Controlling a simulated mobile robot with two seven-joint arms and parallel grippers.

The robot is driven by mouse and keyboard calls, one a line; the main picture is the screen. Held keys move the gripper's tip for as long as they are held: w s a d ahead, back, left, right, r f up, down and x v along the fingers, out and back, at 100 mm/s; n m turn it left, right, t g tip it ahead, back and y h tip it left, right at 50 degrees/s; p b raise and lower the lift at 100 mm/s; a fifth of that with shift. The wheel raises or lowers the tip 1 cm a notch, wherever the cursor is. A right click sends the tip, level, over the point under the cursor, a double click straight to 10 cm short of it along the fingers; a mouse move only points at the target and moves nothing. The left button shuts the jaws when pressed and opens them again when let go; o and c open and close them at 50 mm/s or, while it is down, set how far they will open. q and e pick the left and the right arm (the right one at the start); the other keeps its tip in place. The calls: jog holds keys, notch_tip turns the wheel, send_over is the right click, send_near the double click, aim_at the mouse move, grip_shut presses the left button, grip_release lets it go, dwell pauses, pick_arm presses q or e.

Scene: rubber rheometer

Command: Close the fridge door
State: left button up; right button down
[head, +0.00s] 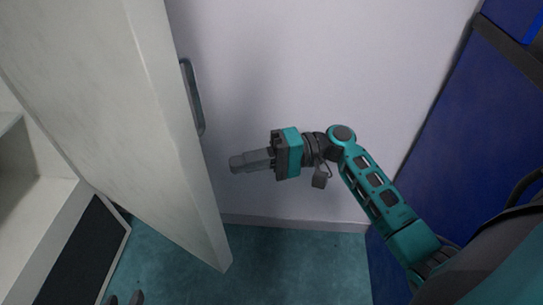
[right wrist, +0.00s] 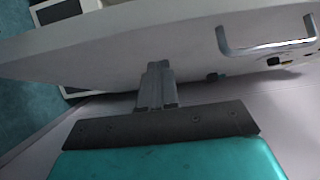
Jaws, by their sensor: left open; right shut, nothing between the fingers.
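The fridge door (head: 110,95) stands open in the head view, a pale slab that slants across the left side. Its grey bar handle (head: 193,97) is on the outer face, towards the wall. The fridge body (head: 50,215) is at the far left, with its inside showing. My right gripper (head: 238,163) is shut and empty, just right of the door's outer face and below the handle. In the right wrist view the fingers (right wrist: 158,68) point at the door (right wrist: 120,40), with the handle (right wrist: 268,45) to the right; contact is unclear. My left gripper (head: 125,298) is open; only its fingertips show at the bottom edge.
A pale wall (head: 330,60) stands behind my right arm. A blue cabinet or panel (head: 455,130) is at the right. Teal floor (head: 290,265) is clear below the door and arm. A pale shelf edge (head: 10,122) shows inside the fridge.

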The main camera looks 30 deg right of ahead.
jog(key=shift+s+a, duration=0.3)
jog(key=shift+a, duration=0.4)
jog(key=shift+s+a, duration=0.35)
jog(key=shift+a, duration=0.3)
jog(key=shift+s+a, duration=0.3)
jog(key=shift+a, duration=0.4)
